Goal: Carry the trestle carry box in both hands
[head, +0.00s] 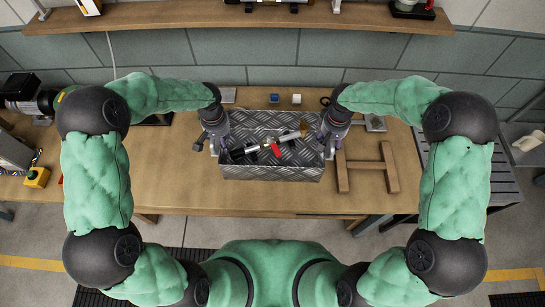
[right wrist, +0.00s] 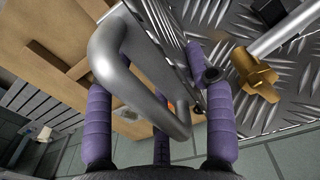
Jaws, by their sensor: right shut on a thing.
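The carry box (head: 272,173) is a grey tread-plate metal box, open at the top, over the front half of the wooden table. Tools lie in it, among them a red-handled one (head: 276,149) and one with a brass end (right wrist: 256,75). My right gripper (head: 326,147) is at the box's right end. In the right wrist view its purple fingers (right wrist: 165,125) are shut on the grey bar handle (right wrist: 130,70). My left gripper (head: 214,143) is at the left end; its fingertips are too small to read. Whether the box touches the table cannot be told.
A wooden H-shaped frame (head: 366,168) lies right of the box on the table (head: 150,190). Small blue (head: 274,98) and white (head: 297,99) items sit behind the box. A yellow box with a red button (head: 37,177) is at far left. A shelf (head: 200,15) runs along the wall.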

